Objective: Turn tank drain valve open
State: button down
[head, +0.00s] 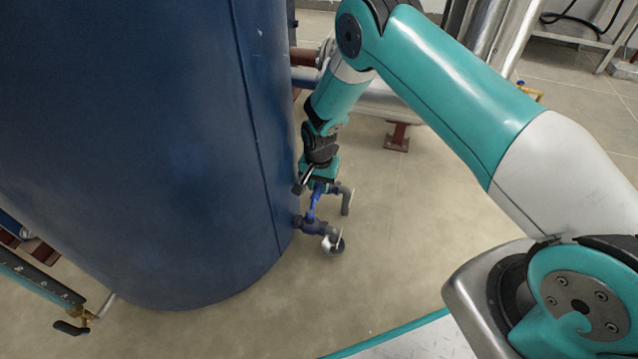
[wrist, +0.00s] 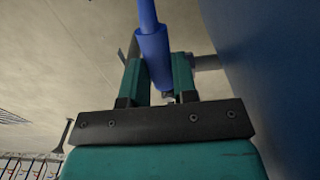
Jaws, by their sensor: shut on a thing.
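The large dark blue tank (head: 150,150) fills the left of the head view, and its side (wrist: 270,60) shows at the right of the wrist view. The drain valve (head: 314,226) sticks out low on the tank's side. Its blue lever (head: 312,206) points up from the valve body, slightly tilted, toward my gripper (head: 319,187). In the wrist view my gripper (wrist: 157,68) has its two teal fingers on either side of the blue lever (wrist: 152,48), shut on it. The lever's end between the fingers is partly hidden in the head view.
A dark and white outlet end (head: 334,243) sits at the valve's right. Pipes with a red-brown support (head: 397,136) lie behind. The floor (head: 400,230) to the right is clear.

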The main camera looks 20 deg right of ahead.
jog(key=s+d+m+p, duration=0.1)
jog(key=m+p, duration=0.1)
jog(key=s+d+m+p, duration=0.1)
jog(key=m+p, duration=0.1)
jog(key=shift+s+m, duration=0.2)
jog(key=shift+m, duration=0.1)
jog(key=c, duration=0.9)
grip_release()
notch_tip(320, 180, up, 18)
jog(key=p, duration=0.7)
jog(key=shift+f+p, duration=0.25)
jog(key=shift+p, duration=0.15)
jog(key=shift+d, duration=0.1)
